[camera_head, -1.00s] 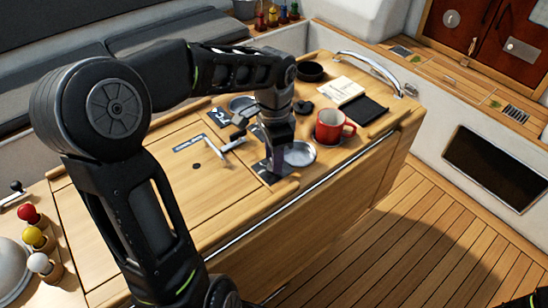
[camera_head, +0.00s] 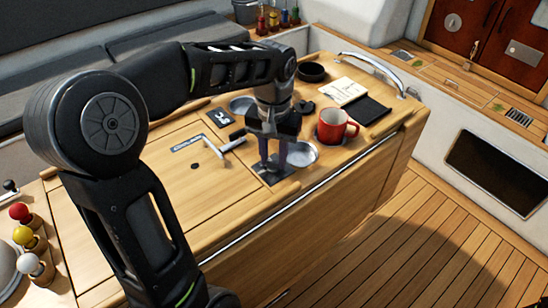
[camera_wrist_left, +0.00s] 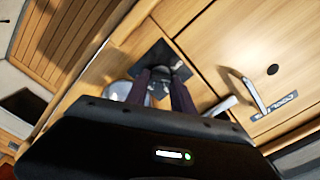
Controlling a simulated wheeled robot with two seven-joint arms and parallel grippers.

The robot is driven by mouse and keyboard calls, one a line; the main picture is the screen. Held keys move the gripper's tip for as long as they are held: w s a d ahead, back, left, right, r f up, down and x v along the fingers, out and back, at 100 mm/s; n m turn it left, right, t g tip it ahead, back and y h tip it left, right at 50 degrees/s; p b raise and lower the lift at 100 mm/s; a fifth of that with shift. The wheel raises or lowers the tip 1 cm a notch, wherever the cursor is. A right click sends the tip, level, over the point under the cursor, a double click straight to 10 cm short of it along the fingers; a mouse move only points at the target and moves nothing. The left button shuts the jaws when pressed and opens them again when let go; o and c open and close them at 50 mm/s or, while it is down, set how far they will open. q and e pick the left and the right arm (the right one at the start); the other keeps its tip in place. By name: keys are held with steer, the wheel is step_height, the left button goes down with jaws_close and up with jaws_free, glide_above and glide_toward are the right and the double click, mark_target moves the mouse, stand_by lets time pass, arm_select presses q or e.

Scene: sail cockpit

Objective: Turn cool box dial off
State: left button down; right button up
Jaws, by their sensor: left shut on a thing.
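The cool box dial (camera_wrist_left: 159,89) shows in the left wrist view as a small dark knob, partly hidden between my fingers. It is on a dark square plate (camera_wrist_left: 150,60) on the wooden cabinet top. The plate also shows in the head view (camera_head: 280,179), near the cabinet's front edge. My left gripper (camera_head: 271,168) points down over this plate, with its two fingers on either side of the dial and shut on it. The fingers also show in the left wrist view (camera_wrist_left: 160,75). The dial's pointer and markings cannot be read. My right gripper is not in view.
A metal latch handle (camera_head: 230,148) and a label plate (camera_head: 188,144) lie left of the gripper. A shallow metal dish (camera_head: 302,154) and a red mug (camera_head: 335,127) stand close on the right. A rail (camera_head: 260,224) runs along the front edge.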

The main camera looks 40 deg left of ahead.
arm_select(q)
steer(key=n, duration=0.4)
steer(key=shift+n+b, duration=0.3)
steer(key=shift+b, duration=0.1)
steer(key=n, duration=0.3)
steer(key=shift+a, duration=0.1)
steer(key=shift+n, duration=0.4)
steer(key=c, duration=1.1)
jaws_free()
